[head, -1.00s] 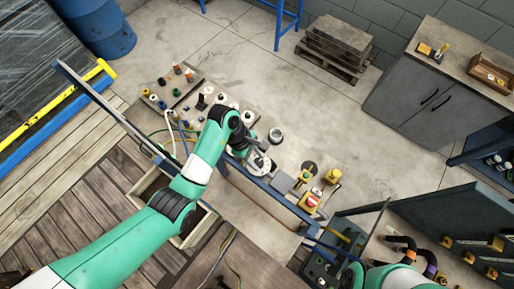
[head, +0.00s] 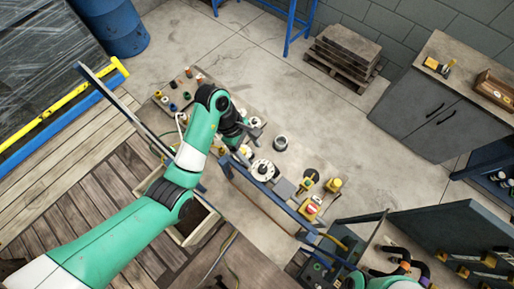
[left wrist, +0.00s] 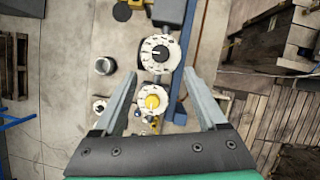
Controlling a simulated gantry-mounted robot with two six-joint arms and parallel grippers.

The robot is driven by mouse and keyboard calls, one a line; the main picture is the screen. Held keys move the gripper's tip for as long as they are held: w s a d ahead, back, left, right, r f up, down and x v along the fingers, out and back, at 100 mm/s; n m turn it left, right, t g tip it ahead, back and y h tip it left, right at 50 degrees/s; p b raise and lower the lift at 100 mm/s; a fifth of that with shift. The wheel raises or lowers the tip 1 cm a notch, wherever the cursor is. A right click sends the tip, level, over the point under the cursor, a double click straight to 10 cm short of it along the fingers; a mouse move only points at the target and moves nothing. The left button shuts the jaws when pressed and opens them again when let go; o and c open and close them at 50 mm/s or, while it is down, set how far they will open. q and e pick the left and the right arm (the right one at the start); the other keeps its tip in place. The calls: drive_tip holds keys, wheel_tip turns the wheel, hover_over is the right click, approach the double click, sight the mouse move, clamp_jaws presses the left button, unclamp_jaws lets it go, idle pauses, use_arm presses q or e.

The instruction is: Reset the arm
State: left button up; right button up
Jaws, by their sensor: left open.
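My left gripper (head: 250,132) is open and empty above the control panel in the head view. In the left wrist view its two grey fingers (left wrist: 160,76) stand wide apart. A white dial with a black knob (left wrist: 160,53) lies beyond the fingertips. A white dial with a yellow knob (left wrist: 152,101) shows between the fingers, which appear clear of it. The black-knob dial (head: 262,170) also shows in the head view, just below the gripper. Part of my right arm (head: 390,282) shows at the bottom right; its gripper is out of view.
A dark ring-shaped piece (head: 280,142) stands on the floor side of the panel. A red-and-yellow switch (head: 311,209) sits further along it. A blue rail (head: 266,200) runs along the panel's near side. A grey cabinet (head: 440,110) and stacked pallets (head: 343,55) stand behind on open floor.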

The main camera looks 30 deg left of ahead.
use_arm(q)
drive_tip(key=shift+s+a+r, duration=0.1)
drive_tip(key=shift+a+r, duration=0.15)
drive_tip(key=shift+r, duration=0.4)
